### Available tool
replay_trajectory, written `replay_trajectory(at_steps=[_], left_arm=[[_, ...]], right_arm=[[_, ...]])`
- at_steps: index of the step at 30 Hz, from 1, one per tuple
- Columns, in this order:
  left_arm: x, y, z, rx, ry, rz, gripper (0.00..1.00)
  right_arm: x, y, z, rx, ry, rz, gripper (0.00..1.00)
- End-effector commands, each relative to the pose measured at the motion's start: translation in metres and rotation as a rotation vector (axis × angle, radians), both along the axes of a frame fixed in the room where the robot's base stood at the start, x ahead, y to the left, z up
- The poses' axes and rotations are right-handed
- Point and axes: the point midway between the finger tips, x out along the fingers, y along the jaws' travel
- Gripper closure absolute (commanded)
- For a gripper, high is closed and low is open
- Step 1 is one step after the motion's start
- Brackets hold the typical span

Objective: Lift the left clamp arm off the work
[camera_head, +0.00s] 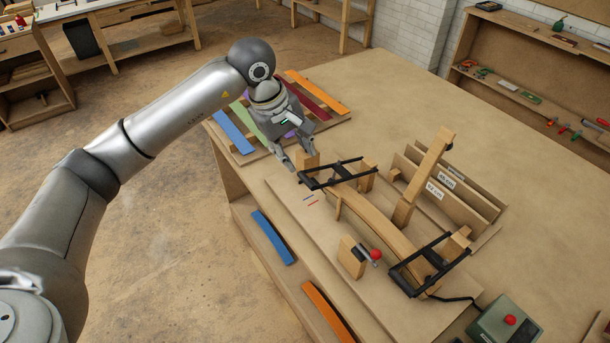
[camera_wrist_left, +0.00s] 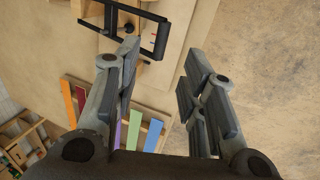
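The left clamp arm (camera_head: 337,173), a black rectangular frame, lies across the left end of the curved wooden work (camera_head: 378,218). It also shows at the top of the left wrist view (camera_wrist_left: 160,38). My left gripper (camera_head: 296,162) points down just to the left of this frame, near a wooden block. Its fingers are spread wide with nothing between them in the left wrist view (camera_wrist_left: 160,62). It appears apart from the clamp arm. A second black clamp frame (camera_head: 428,264) lies across the right end of the work. My right gripper is not in view.
Coloured strips, including a blue one (camera_head: 234,132), lie on the table's far left corner. A wooden post (camera_head: 424,178) rises beside the work, before labelled upright boards (camera_head: 448,187). A red-knobbed lever (camera_head: 375,254) and a red-button box (camera_head: 503,322) are nearer. The table's back right is clear.

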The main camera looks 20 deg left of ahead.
Motion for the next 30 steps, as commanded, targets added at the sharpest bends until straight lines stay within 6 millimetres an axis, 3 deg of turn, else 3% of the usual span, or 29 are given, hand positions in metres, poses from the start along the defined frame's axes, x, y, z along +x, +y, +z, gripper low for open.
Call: replay_trajectory(at_steps=[5, 19, 30], left_arm=[[0.004, 0.003, -0.013, 0.025, 0.006, 0.001, 0.62], [0.022, -0.013, -0.090, 0.020, 0.006, 0.002, 0.62], [0.025, -0.015, -0.102, 0.020, 0.002, 0.000, 0.62]], right_arm=[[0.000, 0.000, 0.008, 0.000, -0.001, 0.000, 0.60], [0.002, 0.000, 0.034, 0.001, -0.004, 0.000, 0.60], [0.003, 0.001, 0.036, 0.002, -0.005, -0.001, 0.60]])
